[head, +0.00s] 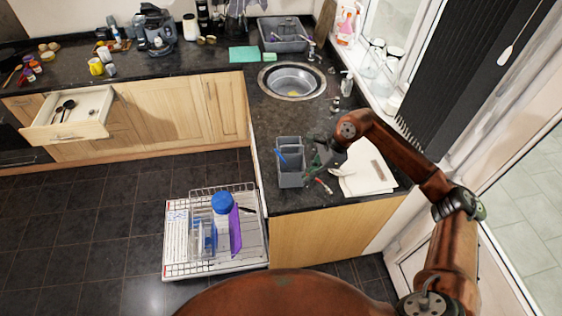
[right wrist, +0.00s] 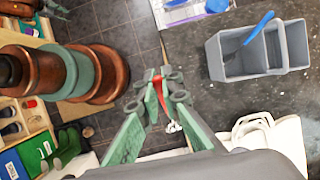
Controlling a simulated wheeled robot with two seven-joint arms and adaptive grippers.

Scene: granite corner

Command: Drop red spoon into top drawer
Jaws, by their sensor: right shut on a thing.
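The red spoon (head: 323,186) is in the grip of my right gripper (head: 316,166), over the counter just right of the grey cutlery caddy. In the right wrist view the red handle (right wrist: 157,84) shows between the closed fingers (right wrist: 160,88), with a small silvery part below it. Much of the spoon is hidden by the fingers. The top drawer (head: 68,134) stands pulled out at the far left of the head view, with dark utensils inside. My left gripper is not in view.
The grey caddy (head: 290,178) holds a blue-handled utensil and also shows in the right wrist view (right wrist: 213,58). A pulled-out dish rack (head: 180,268) with a blue-capped bottle stands low before the counter. The sink (head: 291,80) lies behind. The dark tiled floor at left is clear.

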